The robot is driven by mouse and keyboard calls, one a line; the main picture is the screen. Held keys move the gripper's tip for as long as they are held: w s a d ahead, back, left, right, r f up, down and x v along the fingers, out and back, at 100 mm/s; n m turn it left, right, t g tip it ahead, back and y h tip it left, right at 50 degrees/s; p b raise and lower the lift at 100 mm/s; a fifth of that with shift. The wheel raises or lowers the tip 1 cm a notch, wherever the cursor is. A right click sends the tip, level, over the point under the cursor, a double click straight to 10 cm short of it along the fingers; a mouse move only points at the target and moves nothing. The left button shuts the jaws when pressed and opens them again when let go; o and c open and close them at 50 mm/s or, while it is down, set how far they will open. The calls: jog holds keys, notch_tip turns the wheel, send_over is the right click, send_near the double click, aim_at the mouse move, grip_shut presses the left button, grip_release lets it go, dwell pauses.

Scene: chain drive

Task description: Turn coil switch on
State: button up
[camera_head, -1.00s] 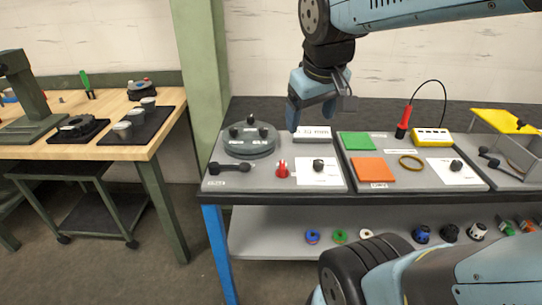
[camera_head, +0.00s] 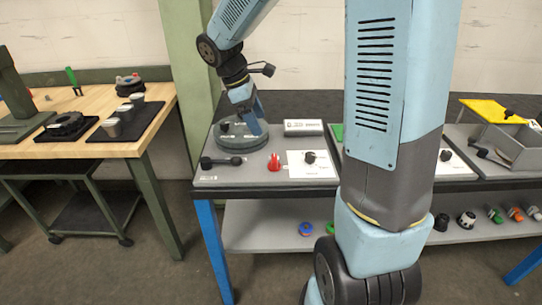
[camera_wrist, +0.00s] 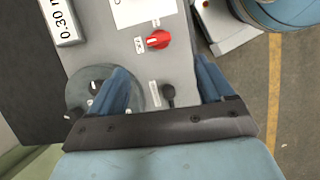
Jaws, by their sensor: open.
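A red rotary knob (camera_head: 274,162) stands on the front of the left grey panel (camera_head: 240,180). In the wrist view the red knob (camera_wrist: 157,40) lies ahead of my fingers with small labels beside it. I cannot read which control is marked as the coil switch. A black lever (camera_head: 222,162) lies at the panel's front left, and its round end (camera_wrist: 168,92) shows between my fingers in the wrist view. My gripper (camera_head: 257,128) is open and empty above the panel, beside the round grey unit (camera_head: 230,143). Its fingers (camera_wrist: 164,82) partly hide that unit in the wrist view.
A black knob (camera_head: 310,157) sits on a white card right of the red knob. A display (camera_head: 303,128) stands behind it, showing digits (camera_wrist: 62,20) in the wrist view. My own arm hides much of the middle panel. A wooden bench (camera_head: 145,145) stands at left.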

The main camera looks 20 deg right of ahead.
aim_at(273, 157)
jog(key=shift+n, duration=0.4)
jog(key=x, duration=0.9)
jog(key=w+x, duration=0.1)
jog(key=x, duration=0.4)
jog(key=shift+a+f, duration=0.2)
jog(key=shift+f, duration=0.25)
jog(key=shift+c, duration=0.2)
